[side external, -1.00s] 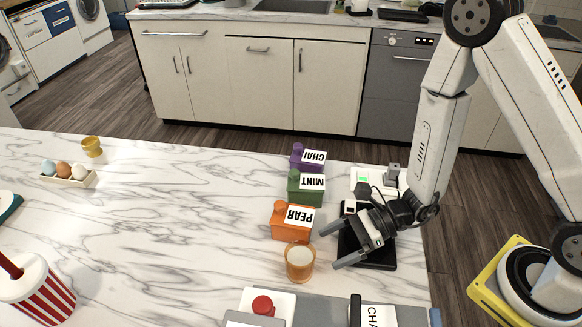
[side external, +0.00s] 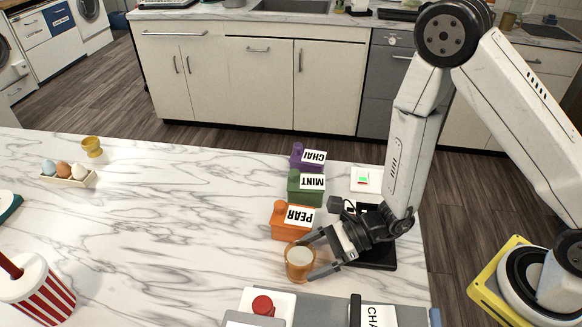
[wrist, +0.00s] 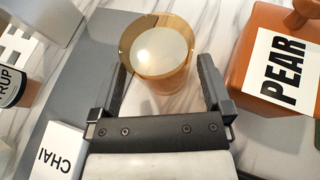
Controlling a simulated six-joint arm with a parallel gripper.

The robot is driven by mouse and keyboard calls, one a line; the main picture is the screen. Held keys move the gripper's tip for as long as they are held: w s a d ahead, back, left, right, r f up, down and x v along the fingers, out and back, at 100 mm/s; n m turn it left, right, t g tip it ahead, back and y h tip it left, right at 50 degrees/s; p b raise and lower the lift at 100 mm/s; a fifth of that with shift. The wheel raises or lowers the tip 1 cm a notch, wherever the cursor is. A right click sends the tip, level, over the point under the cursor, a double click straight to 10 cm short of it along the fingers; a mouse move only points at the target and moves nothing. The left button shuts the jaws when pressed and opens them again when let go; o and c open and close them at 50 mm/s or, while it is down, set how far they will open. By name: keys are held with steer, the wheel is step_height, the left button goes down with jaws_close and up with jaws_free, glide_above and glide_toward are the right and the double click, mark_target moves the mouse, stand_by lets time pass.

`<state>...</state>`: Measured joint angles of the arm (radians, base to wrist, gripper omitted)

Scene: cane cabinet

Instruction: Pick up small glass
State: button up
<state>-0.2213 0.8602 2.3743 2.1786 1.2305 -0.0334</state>
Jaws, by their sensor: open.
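The small glass (side external: 300,263) is amber and see-through with a pale top. It stands upright on the marble counter in front of the orange PEAR box. My gripper (side external: 306,257) is low over the counter, to the right of the glass, with its open fingers reaching toward either side of it. In the wrist view the glass (wrist: 158,52) stands between and just beyond the fingertips of my gripper (wrist: 163,72). The fingers are apart and I cannot tell whether either touches the glass.
The orange PEAR box (side external: 288,224) is close behind the glass and shows in the wrist view (wrist: 262,60). A grey tray (side external: 330,311) lies in front.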

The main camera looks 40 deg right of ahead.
steer(key=shift+x, duration=1)
steer(key=c, duration=1.3)
